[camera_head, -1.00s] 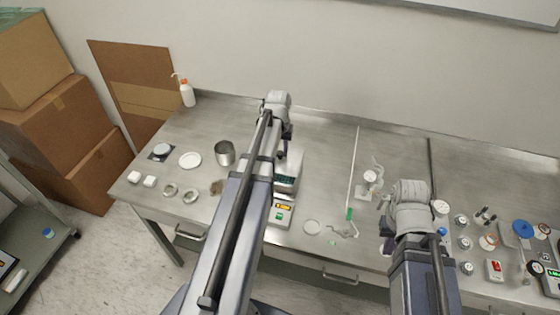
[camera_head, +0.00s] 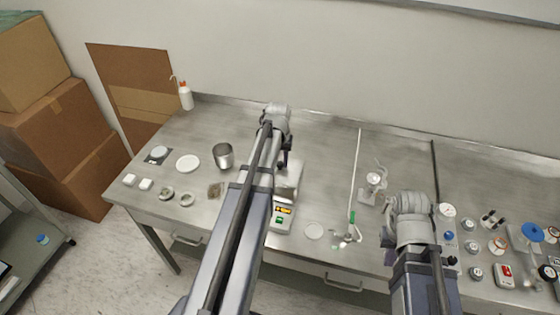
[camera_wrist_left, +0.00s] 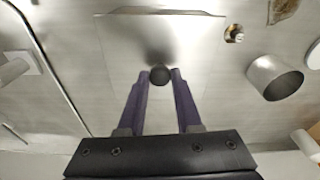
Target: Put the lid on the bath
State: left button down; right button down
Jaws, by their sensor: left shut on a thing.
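My left gripper (camera_head: 284,162) is over the left-middle part of the bench. In the left wrist view its two purple fingers (camera_wrist_left: 160,75) are closed on the dark round knob of the lid. The lid (camera_wrist_left: 125,45) is a flat grey square plate below the fingers; part of it (camera_head: 290,182) shows beside my arm in the head view. A box with an orange and green display (camera_head: 283,212) stands just in front. The bath is not clearly visible, and I cannot tell whether the lid touches it. My right gripper (camera_head: 388,238) is low over the bench at the right, its fingers mostly hidden.
A metal beaker (camera_head: 223,156), a white dish (camera_head: 188,163) and small rings (camera_head: 167,193) stand left of my left arm. A stand with a burner (camera_head: 372,182) is between the arms. Several small jars and devices crowd the right side.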

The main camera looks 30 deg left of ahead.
aim_at(279, 172)
pick_arm(q)
jog(key=shift+f, duration=0.2)
jog(key=c, duration=0.6)
grip_release()
jog(key=shift+r, duration=0.1)
notch_tip(279, 172, up, 13)
jog(key=s+p, duration=0.1)
jog(key=p, duration=1.2)
jog(key=shift+s+d, duration=0.2)
jog(key=shift+d, duration=0.05)
